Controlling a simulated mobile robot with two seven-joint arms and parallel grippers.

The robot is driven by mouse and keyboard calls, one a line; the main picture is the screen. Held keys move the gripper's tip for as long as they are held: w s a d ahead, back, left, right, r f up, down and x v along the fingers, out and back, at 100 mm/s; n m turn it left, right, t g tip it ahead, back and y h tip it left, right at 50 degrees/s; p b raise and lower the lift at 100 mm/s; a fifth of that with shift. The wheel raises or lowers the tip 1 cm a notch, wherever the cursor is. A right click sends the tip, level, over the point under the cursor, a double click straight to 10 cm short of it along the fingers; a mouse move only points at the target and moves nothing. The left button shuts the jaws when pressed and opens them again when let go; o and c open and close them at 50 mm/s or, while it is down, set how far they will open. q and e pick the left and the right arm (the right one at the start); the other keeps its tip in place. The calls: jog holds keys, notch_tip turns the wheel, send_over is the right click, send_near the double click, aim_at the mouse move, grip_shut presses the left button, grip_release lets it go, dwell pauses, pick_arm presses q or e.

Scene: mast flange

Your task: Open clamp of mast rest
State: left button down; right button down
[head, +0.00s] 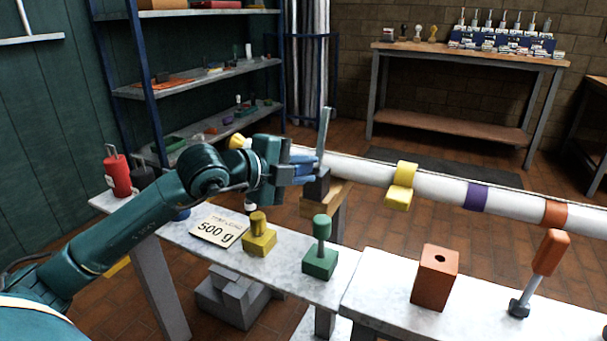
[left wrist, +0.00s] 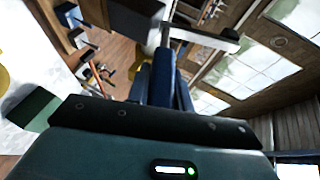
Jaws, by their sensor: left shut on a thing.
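The white mast (head: 440,185) runs from the middle to the right edge in the head view. A grey clamp lever (head: 325,130) stands nearly upright there. My left gripper (head: 312,167) is shut on the lever's lower part, beside the clamp block. In the left wrist view, the blue fingers (left wrist: 163,78) are at the grey lever (left wrist: 205,38), near a dark block (left wrist: 137,18). The fingers partly hide the clamp. My right gripper is not in view.
An orange block (head: 435,277) and an orange-handled tool (head: 548,255) stand at right.

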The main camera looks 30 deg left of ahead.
pick_arm(q)
jog(key=shift+f, duration=0.1)
jog(key=c, duration=1.2)
grip_release()
jog(key=shift+c, duration=0.2)
jog(key=v, duration=1.3)
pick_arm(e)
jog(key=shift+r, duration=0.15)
pick_arm(q)
jog(key=shift+s, duration=0.1)
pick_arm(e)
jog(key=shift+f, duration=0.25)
